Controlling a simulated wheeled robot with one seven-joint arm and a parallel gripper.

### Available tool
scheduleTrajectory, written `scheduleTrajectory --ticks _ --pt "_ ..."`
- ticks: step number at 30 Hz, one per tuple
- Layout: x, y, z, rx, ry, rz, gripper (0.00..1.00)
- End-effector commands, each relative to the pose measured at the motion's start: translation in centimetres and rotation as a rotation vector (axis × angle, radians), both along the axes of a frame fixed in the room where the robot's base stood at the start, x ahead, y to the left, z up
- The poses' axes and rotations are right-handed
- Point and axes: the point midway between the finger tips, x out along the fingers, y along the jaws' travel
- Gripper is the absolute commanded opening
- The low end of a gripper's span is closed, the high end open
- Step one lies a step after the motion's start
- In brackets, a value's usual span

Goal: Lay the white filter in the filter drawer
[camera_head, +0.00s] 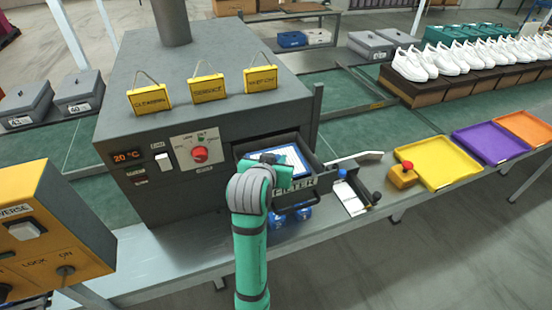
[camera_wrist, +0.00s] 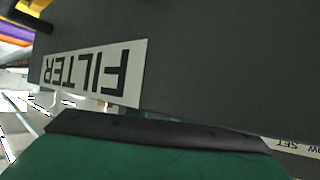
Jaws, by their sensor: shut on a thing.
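The white filter (camera_head: 289,155), a flat white piece with a blue edge, shows at the open filter drawer (camera_head: 315,165) of the dark grey machine. It appears to lie within the drawer walls; whether it touches the floor I cannot tell. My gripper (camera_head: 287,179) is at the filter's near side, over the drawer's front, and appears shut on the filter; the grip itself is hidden. In the wrist view, the drawer's front with its upside-down FILTER label (camera_wrist: 95,73) fills the upper part. A green jaw with a dark edge lies below it, and the filter is not visible there.
Yellow tags (camera_head: 207,88) stand on the machine (camera_head: 150,200). A red knob (camera_head: 200,154) is left of the drawer. Blue bottles (camera_head: 303,214) are below it. A red button box (camera_head: 404,175) and yellow tray (camera_head: 438,163) stand to the right. A control box (camera_head: 50,225) is at front left.

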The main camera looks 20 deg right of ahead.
Motion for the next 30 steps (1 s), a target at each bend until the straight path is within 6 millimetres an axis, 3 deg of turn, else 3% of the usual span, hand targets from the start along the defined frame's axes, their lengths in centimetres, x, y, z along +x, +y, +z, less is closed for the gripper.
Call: scheduleTrajectory --ticks 6,7,9,20,30 --pt "0.0 0.0 0.0 -0.001 -0.001 0.000 0.00" --pt "0.0 0.0 0.0 -0.001 -0.001 0.000 0.28" --pt "0.0 0.0 0.0 -0.001 -0.001 0.000 0.43" --pt "-0.3 0.2 0.2 -0.001 -0.001 0.000 0.43" --pt "-4.3 2.7 2.8 -0.001 -0.004 0.002 0.43"
